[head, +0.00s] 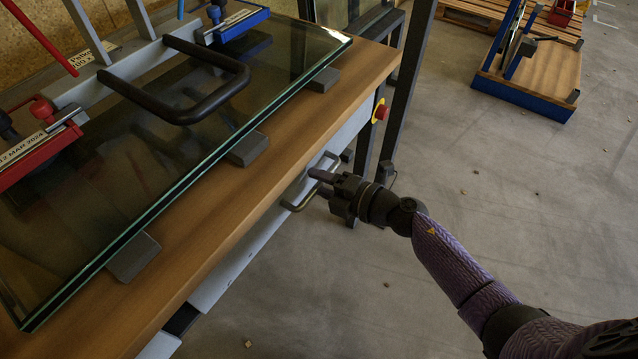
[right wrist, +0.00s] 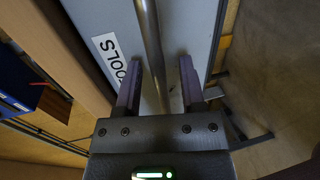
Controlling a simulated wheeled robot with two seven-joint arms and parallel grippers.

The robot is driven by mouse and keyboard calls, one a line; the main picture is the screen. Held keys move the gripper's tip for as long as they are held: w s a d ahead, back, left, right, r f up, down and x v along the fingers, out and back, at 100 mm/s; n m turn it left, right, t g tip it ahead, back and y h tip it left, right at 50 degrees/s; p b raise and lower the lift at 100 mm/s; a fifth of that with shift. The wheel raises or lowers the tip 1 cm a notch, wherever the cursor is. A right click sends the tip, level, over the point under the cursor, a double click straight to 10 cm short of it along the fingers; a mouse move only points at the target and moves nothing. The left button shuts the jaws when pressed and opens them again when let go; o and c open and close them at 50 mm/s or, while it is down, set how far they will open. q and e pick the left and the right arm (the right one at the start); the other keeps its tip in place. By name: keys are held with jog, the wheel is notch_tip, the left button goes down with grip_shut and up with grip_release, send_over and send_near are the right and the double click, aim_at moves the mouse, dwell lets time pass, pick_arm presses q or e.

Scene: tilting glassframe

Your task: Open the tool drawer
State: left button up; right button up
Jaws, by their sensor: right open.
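The tool drawer has a pale grey front (head: 238,262) under the wooden tabletop. In the right wrist view the drawer front (right wrist: 190,25) carries a white label (right wrist: 112,58) with "TOOLS" lettering, partly hidden by a finger. A metal bar handle (head: 297,205) stands out from the front; it also shows in the right wrist view (right wrist: 150,45). My right gripper (head: 318,183) is open at the handle. In the right wrist view the bar runs between its two fingers, with no clear contact. How deep the bar sits between them is hard to tell. My left gripper is out of view.
A glass pane (head: 150,150) with a black handle frame (head: 215,75) lies on pads on the wooden tabletop (head: 225,205). A red stop button (head: 381,112) and dark frame posts (head: 405,85) stand just beyond the handle.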

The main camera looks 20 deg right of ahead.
jog(key=shift+w+a, duration=0.1)
grip_shut()
dwell(1.1)
dwell(0.3)
